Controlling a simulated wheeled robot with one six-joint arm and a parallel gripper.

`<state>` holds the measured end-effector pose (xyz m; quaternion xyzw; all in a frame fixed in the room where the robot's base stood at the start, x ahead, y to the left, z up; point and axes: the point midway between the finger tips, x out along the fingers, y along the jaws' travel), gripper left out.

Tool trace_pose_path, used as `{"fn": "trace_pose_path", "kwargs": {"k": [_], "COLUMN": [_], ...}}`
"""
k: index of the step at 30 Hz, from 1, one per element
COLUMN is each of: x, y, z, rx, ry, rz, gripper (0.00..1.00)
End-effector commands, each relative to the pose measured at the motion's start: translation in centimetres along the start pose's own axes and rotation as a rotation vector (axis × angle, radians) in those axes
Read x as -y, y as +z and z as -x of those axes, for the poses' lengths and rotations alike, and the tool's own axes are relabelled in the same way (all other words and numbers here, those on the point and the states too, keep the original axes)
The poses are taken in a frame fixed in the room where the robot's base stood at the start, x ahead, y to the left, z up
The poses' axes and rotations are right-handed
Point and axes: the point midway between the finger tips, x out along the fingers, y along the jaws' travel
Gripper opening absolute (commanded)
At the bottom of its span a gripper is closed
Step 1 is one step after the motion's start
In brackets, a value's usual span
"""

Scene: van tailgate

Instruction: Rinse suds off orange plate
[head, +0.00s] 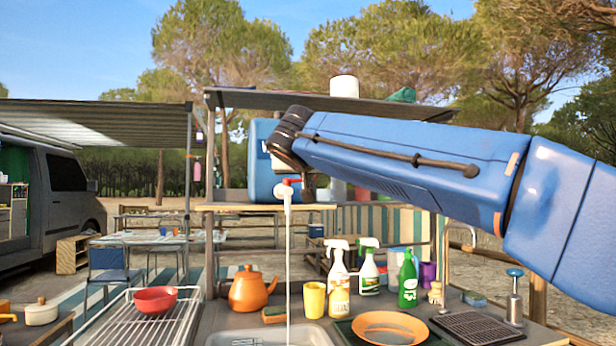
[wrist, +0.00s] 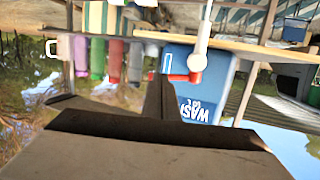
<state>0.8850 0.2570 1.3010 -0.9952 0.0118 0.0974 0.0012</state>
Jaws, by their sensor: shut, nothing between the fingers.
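The orange plate (head: 371,320) lies face up on a dark mat just right of the sink (head: 322,337); I cannot make out suds on it. A blue water container (head: 259,175) with a red-handled tap (head: 286,189) stands on the shelf. A thin white stream (head: 288,265) runs from the tap down into the sink. My gripper (head: 308,194) is beside the tap, partly hidden behind my arm. In the wrist view, which is upside down, my shut, empty fingers (wrist: 160,97) are close to the red tap handle (wrist: 184,77); contact is unclear. The white spout also shows (wrist: 200,50).
Left of the sink are a wire rack with a red bowl (head: 155,300) and an orange kettle (head: 252,290). A yellow cup (head: 314,299), spray bottles (head: 339,283) and a green bottle (head: 408,281) stand behind the sink and plate. A black drying grid (head: 478,327) lies at right.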

Motion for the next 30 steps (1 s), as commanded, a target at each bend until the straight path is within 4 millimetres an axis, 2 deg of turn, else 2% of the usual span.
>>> {"fn": "trace_pose_path", "kwargs": {"k": [8, 16, 30], "x": [-0.5, -1.0, -1.2], "y": [-0.1, -0.4, -0.5], "z": [-0.4, -1.9, -1.9], "rx": [0.002, 0.0, -0.002], "ry": [-0.06, -0.101, -0.1], "rz": [0.012, 0.02, 0.02], "gripper": [0.0, 0.0, 0.0]}}
